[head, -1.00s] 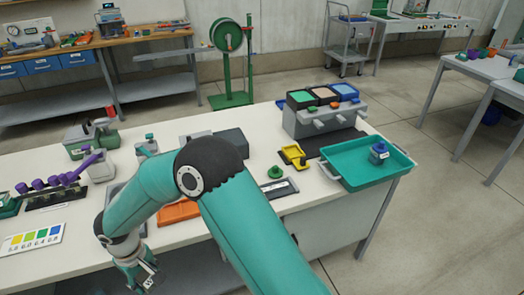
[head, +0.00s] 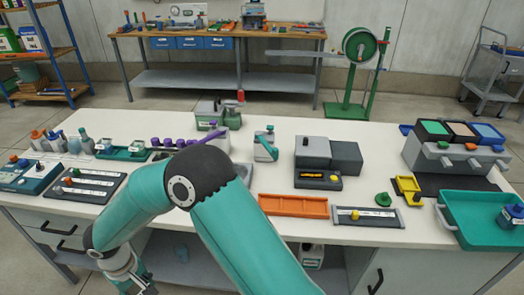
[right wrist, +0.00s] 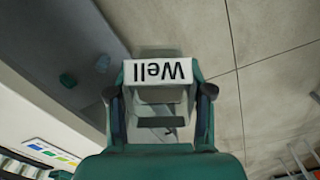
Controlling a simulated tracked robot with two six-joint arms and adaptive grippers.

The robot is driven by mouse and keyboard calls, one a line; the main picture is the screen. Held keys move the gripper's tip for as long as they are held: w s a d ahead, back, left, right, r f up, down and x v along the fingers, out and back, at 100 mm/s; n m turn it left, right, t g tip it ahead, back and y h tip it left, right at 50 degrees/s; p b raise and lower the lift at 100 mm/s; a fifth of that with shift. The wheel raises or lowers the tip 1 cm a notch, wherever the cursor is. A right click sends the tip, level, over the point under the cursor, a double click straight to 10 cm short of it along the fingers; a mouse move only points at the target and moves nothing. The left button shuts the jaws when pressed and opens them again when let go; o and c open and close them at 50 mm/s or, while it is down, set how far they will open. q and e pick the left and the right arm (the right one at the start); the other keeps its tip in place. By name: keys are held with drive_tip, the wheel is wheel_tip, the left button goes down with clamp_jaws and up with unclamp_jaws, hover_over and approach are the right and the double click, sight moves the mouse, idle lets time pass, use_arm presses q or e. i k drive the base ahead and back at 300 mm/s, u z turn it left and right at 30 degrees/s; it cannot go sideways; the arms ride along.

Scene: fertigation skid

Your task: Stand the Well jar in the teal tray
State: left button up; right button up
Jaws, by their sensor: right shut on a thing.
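The Well jar (right wrist: 158,72) shows in the right wrist view as a white face with the word "Well" upside down. My right gripper (right wrist: 160,95) is shut on it, with dark fingers on both sides. In the head view my right gripper (head: 135,283) hangs in front of the bench's near edge at the bottom left; the jar cannot be made out clearly there. The teal tray (head: 458,228) lies at the bench's right end, partly cut off by the picture edge. A blue-topped jar (head: 510,215) stands in it. My left gripper is not in view.
An orange tray (head: 292,206), a grey labelled plate (head: 368,217), a green knob (head: 384,199) and a yellow holder (head: 407,188) lie along the bench front before the teal tray. A grey unit with coloured bins (head: 450,155) stands behind it. Floor lies beneath the right gripper.

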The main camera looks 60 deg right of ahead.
sight(472, 224)
drive_tip(key=z, duration=0.1)
drive_tip(key=k, duration=2)
